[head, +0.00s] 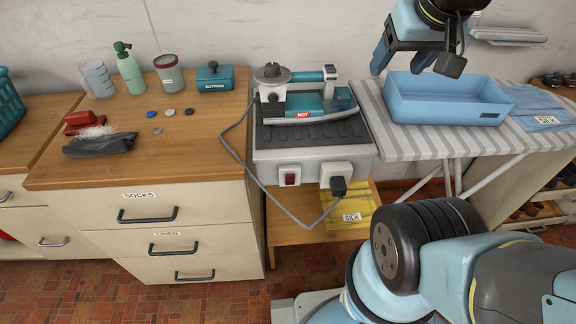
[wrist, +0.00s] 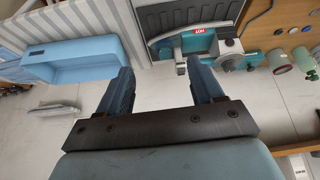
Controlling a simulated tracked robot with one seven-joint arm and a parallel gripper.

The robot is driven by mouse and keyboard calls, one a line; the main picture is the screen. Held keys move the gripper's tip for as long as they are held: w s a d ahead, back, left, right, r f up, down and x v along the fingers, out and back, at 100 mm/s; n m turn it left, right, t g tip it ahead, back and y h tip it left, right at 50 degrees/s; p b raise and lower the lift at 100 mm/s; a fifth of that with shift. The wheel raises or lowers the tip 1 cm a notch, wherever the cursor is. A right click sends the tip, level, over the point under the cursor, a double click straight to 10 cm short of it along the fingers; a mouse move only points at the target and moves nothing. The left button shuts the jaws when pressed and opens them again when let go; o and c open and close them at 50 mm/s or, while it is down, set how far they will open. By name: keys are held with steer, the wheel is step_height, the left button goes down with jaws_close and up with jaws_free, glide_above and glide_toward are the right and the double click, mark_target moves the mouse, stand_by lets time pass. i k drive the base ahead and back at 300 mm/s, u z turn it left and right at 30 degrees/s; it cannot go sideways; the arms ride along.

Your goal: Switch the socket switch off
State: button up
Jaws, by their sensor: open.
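The socket switch (head: 290,178) is a small red rocker on a light plate, on the front of the grey stand under the iron. To its right is a white socket (head: 336,174) with a black plug (head: 338,187) in it. A grey cord runs from the plug round to the iron (head: 318,100), which bears a red HOT label. My gripper (head: 418,62) is high above the blue bin, up and to the right of the switch, and touches nothing. In the wrist view my gripper (wrist: 160,85) shows its two fingers apart and empty. The switch is not visible there.
A blue bin (head: 445,100) stands on the striped ironing board (head: 395,143), right of the stand. A wooden dresser (head: 205,140) with bottles, buttons and a dark cloth is on the left. Folded yellow silk (head: 352,217) lies below the socket. The loose cord hangs before the stand.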

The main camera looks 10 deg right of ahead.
mark_target(290, 179)
steer(key=u, duration=0.85)
steer(key=k, duration=1.6)
steer(key=z, duration=0.8)
steer(key=i, duration=1)
steer(key=u, duration=0.05)
